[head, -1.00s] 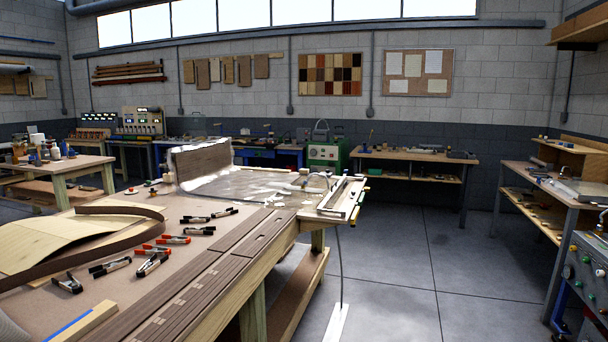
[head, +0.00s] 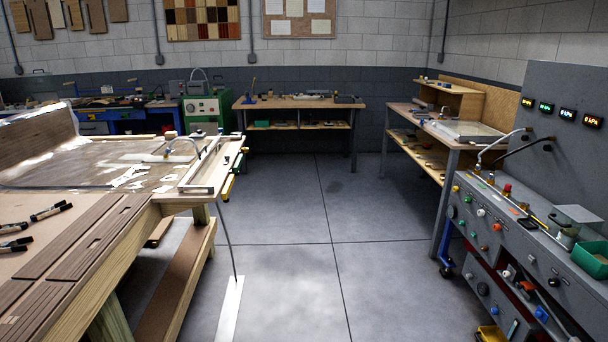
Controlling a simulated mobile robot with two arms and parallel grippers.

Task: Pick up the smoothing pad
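I cannot pick out the smoothing pad for certain; small items on the benches are too small to tell apart. The near workbench (head: 18,262) stands at the left in the head view. A clear vacuum bag sheet (head: 60,176) lies on its far part, with a curved hose at its right end. Neither of my grippers is in view.
Dark veneer strips (head: 98,237) and black spring clamps (head: 50,211) lie on the near workbench. A grey control console (head: 500,235) stands at the right. A back bench (head: 290,103) and right bench (head: 402,113) hold small items. The grey floor (head: 320,260) between is open.

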